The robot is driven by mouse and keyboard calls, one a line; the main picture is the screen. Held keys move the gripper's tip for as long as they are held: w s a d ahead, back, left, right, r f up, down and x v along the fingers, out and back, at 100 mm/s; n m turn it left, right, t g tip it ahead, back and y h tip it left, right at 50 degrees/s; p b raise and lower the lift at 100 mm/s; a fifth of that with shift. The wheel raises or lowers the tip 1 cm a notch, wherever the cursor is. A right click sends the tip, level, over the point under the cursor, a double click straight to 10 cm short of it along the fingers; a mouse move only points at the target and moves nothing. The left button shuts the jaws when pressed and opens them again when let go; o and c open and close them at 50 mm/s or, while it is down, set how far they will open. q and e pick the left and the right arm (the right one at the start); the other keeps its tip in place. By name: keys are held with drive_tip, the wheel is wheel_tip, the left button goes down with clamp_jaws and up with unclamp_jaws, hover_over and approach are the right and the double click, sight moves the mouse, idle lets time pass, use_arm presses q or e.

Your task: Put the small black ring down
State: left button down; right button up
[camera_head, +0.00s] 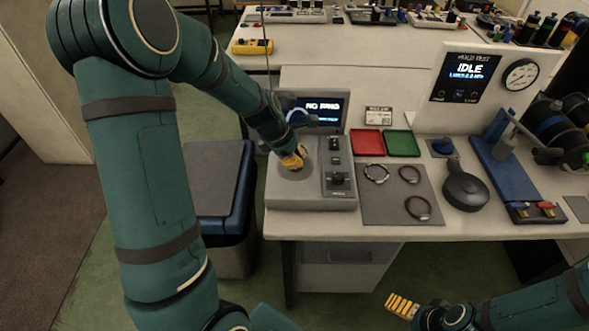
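Three ring-shaped bands lie on a grey mat (377,211) on the workbench: a silvery one (377,182) at the back left, a smaller dark one (410,183) at the back right, and a larger dark one (418,219) at the front. Which is the task's small black ring is not certain. My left gripper (293,160), with yellow fingertips, points down at the round dark plate of a grey device (308,203). Its finger gap and any ring there are too small to tell. My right gripper (401,306) is low, in front of the bench, away from the rings; its finger gap is unclear.
A red tray (367,142) and a green tray (402,143) sit behind the mat. A black round-bodied tool (466,192) and a blue stand (497,170) are to its right. A screen reading "IDLE" (468,77) stands behind. A dark-topped bin (219,185) is left of the bench.

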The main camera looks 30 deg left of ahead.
sight(299, 175)
use_arm(q)
drive_tip(key=shift+f+b, duration=0.65)
drive_tip(key=shift+f, duration=1.15)
drive_tip(key=shift+f+b, duration=0.35)
drive_tip(key=shift+f, duration=0.2)
drive_tip(key=c, duration=1.1)
unclamp_jaws()
drive_tip(key=shift+c, duration=0.2)
drive_tip(key=p+v, duration=0.4)
drive_tip(key=v, duration=0.9)
drive_tip(key=shift+w+p, duration=0.15)
drive_tip(key=shift+p, duration=0.15)
drive_tip(key=shift+d, duration=0.1)
